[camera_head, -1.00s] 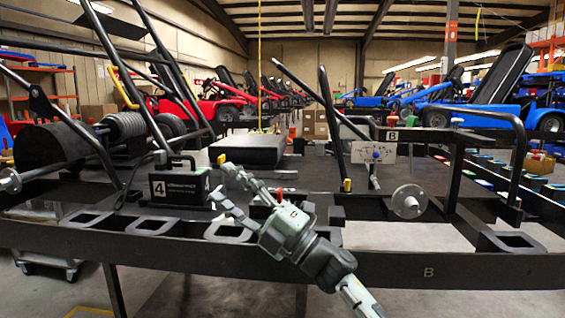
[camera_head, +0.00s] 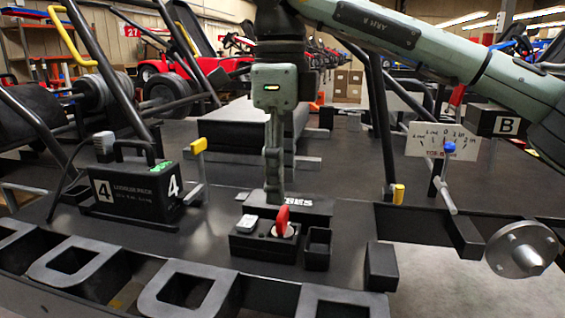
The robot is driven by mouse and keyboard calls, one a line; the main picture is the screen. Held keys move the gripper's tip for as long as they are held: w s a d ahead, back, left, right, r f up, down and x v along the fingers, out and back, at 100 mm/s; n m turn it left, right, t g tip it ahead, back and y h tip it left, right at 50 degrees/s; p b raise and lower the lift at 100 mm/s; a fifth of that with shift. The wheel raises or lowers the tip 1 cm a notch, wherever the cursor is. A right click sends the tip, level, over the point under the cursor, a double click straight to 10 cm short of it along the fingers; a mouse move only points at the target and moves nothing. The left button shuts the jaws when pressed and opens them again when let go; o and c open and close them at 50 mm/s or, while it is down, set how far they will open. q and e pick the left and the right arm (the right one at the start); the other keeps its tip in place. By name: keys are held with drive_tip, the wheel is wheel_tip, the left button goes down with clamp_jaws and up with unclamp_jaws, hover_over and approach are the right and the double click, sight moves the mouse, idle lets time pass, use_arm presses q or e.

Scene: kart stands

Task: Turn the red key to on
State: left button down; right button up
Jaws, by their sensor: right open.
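The red key (camera_head: 283,219) stands upright on a pale round plate on a small black switch box (camera_head: 262,247), near the front edge of the black kart stand. My right gripper (camera_head: 274,197) points straight down, its arm coming in from the upper right. Its fingers show edge-on, one behind the other, and it is open and empty. Its fingertips are just above and slightly left of the key; whether they are in front of it or behind it in depth I cannot tell. They appear apart from the key. My left gripper is not in view.
A black box marked 4 (camera_head: 130,192) stands left. A white sign with a blue knob (camera_head: 437,143) and a grey disc (camera_head: 521,248) are at the right.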

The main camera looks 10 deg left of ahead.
sight(281, 210)
wheel_tip(281, 210, down, 5)
drive_tip(key=shift+s+f, duration=0.1)
drive_tip(key=shift+f, duration=0.75)
drive_tip(key=shift+c, duration=0.5)
drive_tip(key=c, duration=0.8)
drive_tip(key=m+b, duration=0.1)
drive_tip(key=m, duration=0.2)
drive_tip(key=shift+f, duration=0.1)
drive_tip(key=m, duration=0.3)
